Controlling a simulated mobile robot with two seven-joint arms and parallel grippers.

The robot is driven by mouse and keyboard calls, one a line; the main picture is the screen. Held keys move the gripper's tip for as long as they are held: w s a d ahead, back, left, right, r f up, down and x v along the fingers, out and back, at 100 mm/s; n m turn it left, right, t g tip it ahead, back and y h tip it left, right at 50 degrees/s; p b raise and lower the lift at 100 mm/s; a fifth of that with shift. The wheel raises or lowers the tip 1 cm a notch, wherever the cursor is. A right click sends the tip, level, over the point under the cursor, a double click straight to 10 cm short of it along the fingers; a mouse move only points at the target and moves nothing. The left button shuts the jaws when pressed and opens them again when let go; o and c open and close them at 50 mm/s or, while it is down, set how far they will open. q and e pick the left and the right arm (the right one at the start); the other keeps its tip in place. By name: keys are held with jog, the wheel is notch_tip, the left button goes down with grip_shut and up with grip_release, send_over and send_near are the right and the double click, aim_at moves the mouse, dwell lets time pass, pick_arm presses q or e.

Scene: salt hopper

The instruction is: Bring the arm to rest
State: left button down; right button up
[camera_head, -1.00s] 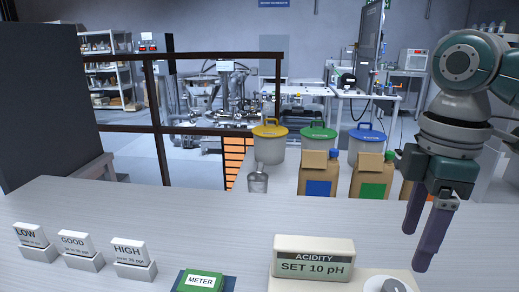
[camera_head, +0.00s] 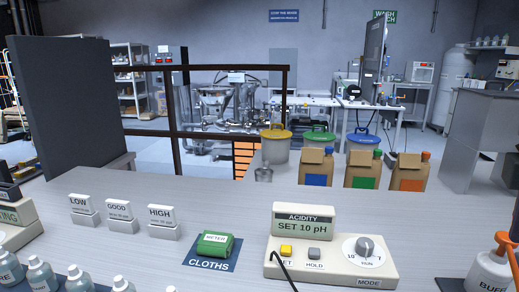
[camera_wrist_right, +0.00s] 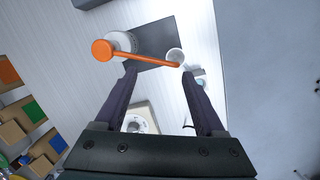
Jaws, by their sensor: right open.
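My right gripper (camera_wrist_right: 160,100) shows in the right wrist view. Its two dark fingers are spread apart with nothing between the tips. Beyond the tips lie a dark mat (camera_wrist_right: 150,48) and a white vessel with an orange lever (camera_wrist_right: 140,52). My right arm does not show in the head view now. My left gripper is in neither view.
A white vessel (camera_head: 490,270) stands at the right. Three boxes (camera_head: 362,170) stand behind. Several bottles (camera_head: 40,272) stand front left.

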jog(key=s+d+r+m+h, duration=0.1)
jog(key=s+d+r, duration=0.1)
jog(key=d, duration=0.4)
jog(key=s+a+f+t+h, duration=0.1)
jog(key=s+a+f+h, duration=0.15)
jog(key=s+f, duration=0.4)
jog(key=s+a+r+m+t, duration=0.2)
jog(key=s+a+t, duration=0.2)
jog(key=s+a, duration=0.3)
jog(key=s+a+f+m+g+y, duration=0.1)
jog(key=s+a+f+m+y, duration=0.15)
jog(key=a, duration=0.55)
jog(key=s+a+f+m+y, duration=0.1)
jog(key=a+f+m+y, duration=0.2)
jog(key=a, duration=0.4)
notch_tip(320, 180, up, 41)
jog(key=p, duration=4)
jog(key=shift+w+m, duration=0.1)
jog(key=shift+m, duration=0.15)
